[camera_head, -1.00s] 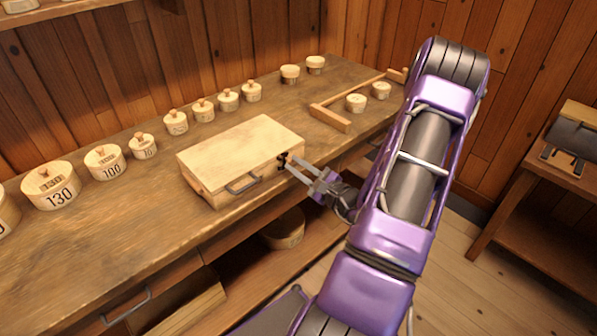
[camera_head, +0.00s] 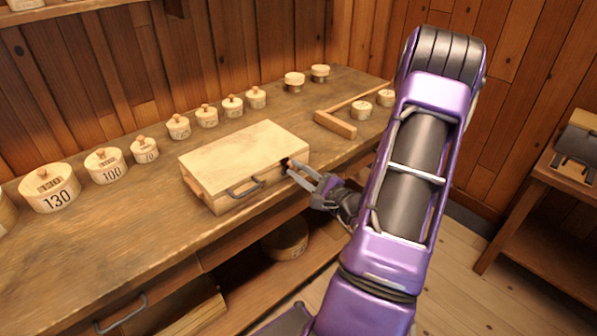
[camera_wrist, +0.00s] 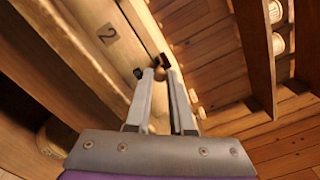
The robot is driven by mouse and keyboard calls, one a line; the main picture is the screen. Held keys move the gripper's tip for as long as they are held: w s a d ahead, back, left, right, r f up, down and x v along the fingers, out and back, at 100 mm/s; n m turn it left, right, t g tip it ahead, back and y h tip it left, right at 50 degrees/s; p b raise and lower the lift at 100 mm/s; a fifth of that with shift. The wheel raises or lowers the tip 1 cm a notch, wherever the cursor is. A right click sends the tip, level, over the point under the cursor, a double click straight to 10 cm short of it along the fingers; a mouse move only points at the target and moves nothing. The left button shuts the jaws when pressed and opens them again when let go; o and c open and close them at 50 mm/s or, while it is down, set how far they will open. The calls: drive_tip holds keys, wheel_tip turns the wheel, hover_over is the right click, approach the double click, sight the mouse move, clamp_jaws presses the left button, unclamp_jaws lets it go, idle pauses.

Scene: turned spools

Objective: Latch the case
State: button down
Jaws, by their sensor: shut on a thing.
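The wooden case (camera_head: 245,155) lies with its lid down on the workbench (camera_head: 130,215), its front toward the bench edge. A dark handle (camera_head: 244,187) is on its front. A small dark latch (camera_head: 285,163) is at the right end of the front. My gripper (camera_head: 291,170) reaches in from the right, its fingertips at the latch. Whether the latch is engaged cannot be told.
Round lidded wooden boxes, including one marked 130 (camera_head: 50,188), line the back of the bench. A wooden frame (camera_head: 337,122) and small spools (camera_head: 361,110) lie to the right. A side table (camera_head: 545,190) stands far right.

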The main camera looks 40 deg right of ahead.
drive_tip(key=c, duration=0.8)
unclamp_jaws()
drive_tip(key=s, duration=0.5)
drive_tip(key=s+d, duration=0.1)
drive_tip(key=s, duration=1.1)
drive_tip(key=shift+s+d+b, duration=0.2)
drive_tip(key=shift+b, duration=0.1)
